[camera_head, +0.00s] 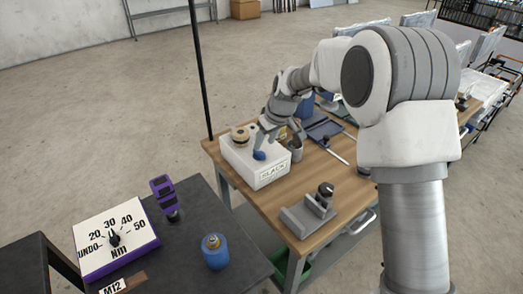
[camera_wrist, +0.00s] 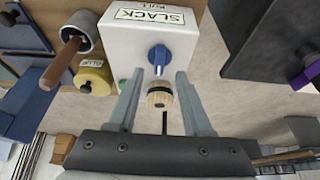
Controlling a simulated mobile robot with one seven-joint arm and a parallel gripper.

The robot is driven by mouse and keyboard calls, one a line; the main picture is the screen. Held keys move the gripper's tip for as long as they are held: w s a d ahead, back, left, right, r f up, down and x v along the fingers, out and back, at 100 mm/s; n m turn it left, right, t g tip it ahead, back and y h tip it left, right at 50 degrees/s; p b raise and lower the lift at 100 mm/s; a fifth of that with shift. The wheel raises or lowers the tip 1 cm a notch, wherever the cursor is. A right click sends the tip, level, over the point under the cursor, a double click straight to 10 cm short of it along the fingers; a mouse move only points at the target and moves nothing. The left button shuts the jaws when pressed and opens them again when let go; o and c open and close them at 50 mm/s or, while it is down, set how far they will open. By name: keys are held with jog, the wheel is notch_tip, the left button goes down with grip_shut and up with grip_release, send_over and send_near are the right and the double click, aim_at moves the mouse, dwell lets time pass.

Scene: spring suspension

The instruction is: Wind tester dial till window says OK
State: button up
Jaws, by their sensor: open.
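The tester is a white box (camera_head: 240,157) on the wooden table, also seen in the wrist view (camera_wrist: 118,45). Its front panel (camera_head: 271,172) reads SLACK; in the wrist view the same word shows upside down in the window (camera_wrist: 150,15). A blue dial (camera_wrist: 159,58) with a pointer sits on the box; it also shows in the head view (camera_head: 259,155). My gripper (camera_wrist: 158,76) is open, its fingers either side of the dial's near end and apart from it. A wooden knob with a dark band (camera_wrist: 159,97) shows between the fingers.
Beside the box stand a grey cup with a brown handle (camera_wrist: 72,45) and a yellow glue pot (camera_wrist: 93,77). A grey clamp block (camera_head: 309,213) is at the table's front.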

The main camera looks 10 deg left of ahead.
aim_at(260, 152)
jog(key=shift+x, duration=2.65)
grip_shut()
